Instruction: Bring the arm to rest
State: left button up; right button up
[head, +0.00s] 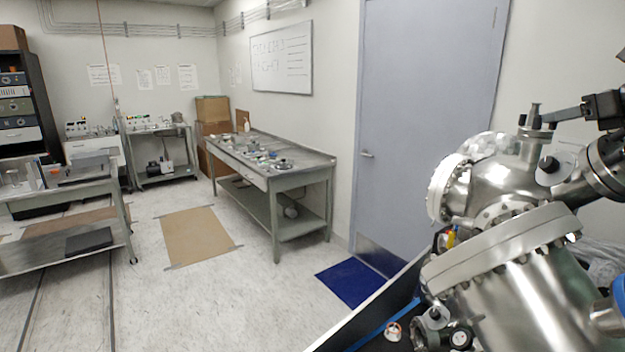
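My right gripper (560,113) is at the upper right of the head view, at the top of a shiny steel vacuum chamber (525,285). A thin grey finger-like bar reaches left from its dark body to a small upright fitting (535,112) on the chamber's top. I cannot tell whether it touches the fitting, or whether the gripper is open or shut. My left gripper is not in view.
The chamber stands by a dark bench top with a small white and orange ring-like item (393,331). A blue mat (350,282) lies before a closed grey door (425,130). A cluttered workbench (318,160) stands beyond.

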jog(key=b+v, duration=0.2)
jog(key=v, duration=0.9)
jog(key=shift+m+h, duration=0.3)
jog(key=x, duration=1.1)
jog(key=shift+a+f+b, duration=0.2)
jog(key=shift+f+b, duration=0.15)
jog(key=shift+f, duration=0.05)
jog(key=m+h+b, duration=0.1)
jog(key=b, duration=0.3)
jog(key=m+t+h+b, duration=0.1)
jog(key=h+b, duration=0.1)
jog(key=b, duration=0.2)
jog(key=shift+a+m, duration=0.25)
jog(key=shift+m, duration=0.05)
jog(key=v, duration=0.3)
jog(key=b+v, duration=0.1)
jog(key=v, duration=0.6)
jog(key=shift+s+r+b, duration=0.2)
jog(key=shift+r+b, duration=0.2)
jog(key=r+m+h+p, duration=0.1)
jog(key=r+m+g+h+p, duration=0.1)
jog(key=p, duration=0.1)
jog(key=w+r+m+p, duration=0.1)
jog(key=p, duration=0.1)
jog(key=shift+d+g+h, duration=0.25)
jog(key=shift+g+h, duration=0.15)
